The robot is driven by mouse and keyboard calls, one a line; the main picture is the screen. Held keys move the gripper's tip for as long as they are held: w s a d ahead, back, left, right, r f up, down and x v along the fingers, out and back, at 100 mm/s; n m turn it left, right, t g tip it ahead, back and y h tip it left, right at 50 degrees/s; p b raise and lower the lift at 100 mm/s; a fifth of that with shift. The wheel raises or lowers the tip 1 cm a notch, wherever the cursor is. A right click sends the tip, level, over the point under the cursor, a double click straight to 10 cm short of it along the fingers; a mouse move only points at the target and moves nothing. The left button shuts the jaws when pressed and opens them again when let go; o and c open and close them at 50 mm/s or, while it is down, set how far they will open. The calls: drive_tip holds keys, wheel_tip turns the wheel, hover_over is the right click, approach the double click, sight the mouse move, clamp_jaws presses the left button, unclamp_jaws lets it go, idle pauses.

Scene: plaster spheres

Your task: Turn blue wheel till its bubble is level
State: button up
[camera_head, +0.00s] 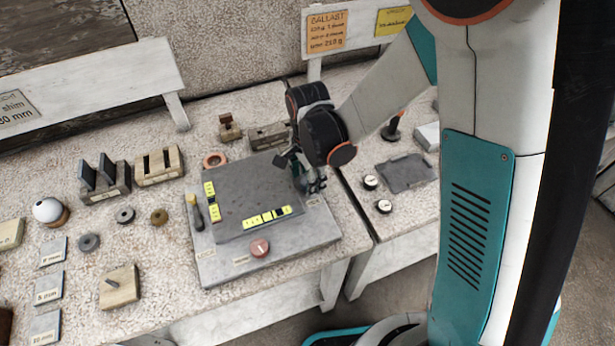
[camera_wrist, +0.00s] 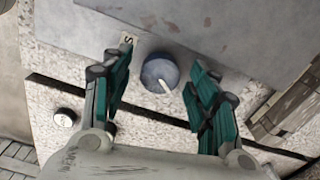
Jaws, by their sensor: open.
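The blue wheel (camera_wrist: 160,72) is round and blue-grey with a pale pointer mark, and it shows in the wrist view between my two fingers. My gripper (camera_wrist: 158,64) is open, with one finger on each side of the wheel; I cannot tell whether either touches it. In the head view my gripper (camera_head: 312,184) is at the right corner of a grey base plate (camera_head: 220,262) and hides the wheel. Yellow bubble vials (camera_head: 266,217) lie along the front and left edges of the dark slab (camera_head: 255,185). Their bubbles are too small to read.
A red wheel (camera_head: 260,247) sits at the plate's front edge. A dark-handled tool (camera_head: 196,212) lies at its left. Wooden blocks (camera_head: 159,166), weights (camera_head: 125,215) and a white sphere (camera_head: 48,210) stand further left. A gap separates the right table, with dials (camera_head: 384,206).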

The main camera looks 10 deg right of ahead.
drive_tip(key=c, duration=1.1)
drive_tip(key=shift+n+b, duration=0.65)
drive_tip(key=shift+n, duration=1.75)
drive_tip(key=o, duration=1.1)
drive_tip(key=shift+r, duration=0.1)
drive_tip(key=shift+r, duration=3.95)
